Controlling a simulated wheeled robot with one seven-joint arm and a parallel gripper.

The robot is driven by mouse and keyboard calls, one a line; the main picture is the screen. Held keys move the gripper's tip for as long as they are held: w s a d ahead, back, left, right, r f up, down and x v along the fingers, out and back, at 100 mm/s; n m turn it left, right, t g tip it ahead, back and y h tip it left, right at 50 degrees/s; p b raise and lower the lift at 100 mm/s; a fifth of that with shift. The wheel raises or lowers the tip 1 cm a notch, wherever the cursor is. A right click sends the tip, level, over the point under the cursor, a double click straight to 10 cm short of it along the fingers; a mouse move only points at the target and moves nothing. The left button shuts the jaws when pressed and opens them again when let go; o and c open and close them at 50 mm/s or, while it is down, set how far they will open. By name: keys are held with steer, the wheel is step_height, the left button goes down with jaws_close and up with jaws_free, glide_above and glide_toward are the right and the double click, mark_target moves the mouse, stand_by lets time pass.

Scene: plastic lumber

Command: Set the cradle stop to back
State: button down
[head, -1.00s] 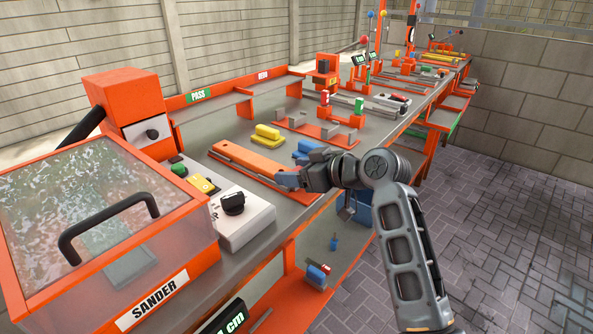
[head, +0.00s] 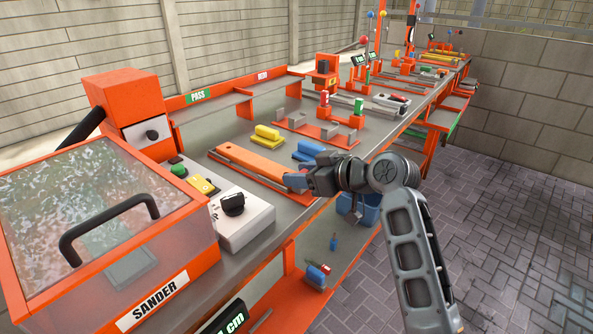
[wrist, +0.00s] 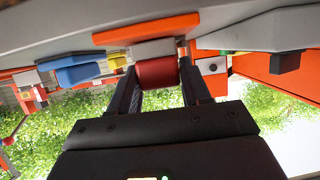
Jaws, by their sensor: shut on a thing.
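A long orange board (head: 248,160) lies on a metal rail at the near edge of the bench. A small red piece (head: 302,179) shows at its right end, at my gripper (head: 306,183). In the wrist view my gripper (wrist: 157,78) has one finger on each side of a red rounded block (wrist: 157,72) and is shut on it. A grey block (wrist: 154,49) sits directly against the red one, below the orange board's end (wrist: 147,28) in that view. I take these blocks for the cradle stop and its handle. The fingers partly hide them in the head view.
Yellow (head: 267,134) and blue (head: 308,150) sanding blocks lie behind the board. A grey control box (head: 242,222) with a black knob stands left, beside the sander (head: 165,270). A blue bin (head: 358,208) hangs below the bench edge. Paved floor lies open at right.

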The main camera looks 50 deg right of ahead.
steer(key=shift+s, duration=1.15)
steer(key=c, duration=0.6)
jaws_free()
steer(key=v, duration=0.7)
steer(key=shift+s+r, duration=0.2)
steer(key=shift+s, duration=0.1)
steer(key=s+a+f+m+g+h+p, duration=0.1)
steer(key=s+a+f+m+h, duration=0.15)
steer(key=s+a+f, duration=0.8)
steer(key=s+a+r+n+t+y, duration=0.1)
steer(key=s+a+r, duration=0.2)
steer(key=s+a, duration=0.3)
steer(key=s+a+r+n+t+y+p, duration=0.1)
steer(key=s+a+r, duration=0.3)
steer(key=s, duration=0.5)
steer(key=a, duration=0.2)
steer(key=shift+s+a+p, duration=0.3)
steer(key=shift+s+a, duration=0.05)
steer(key=shift+s, duration=0.05)
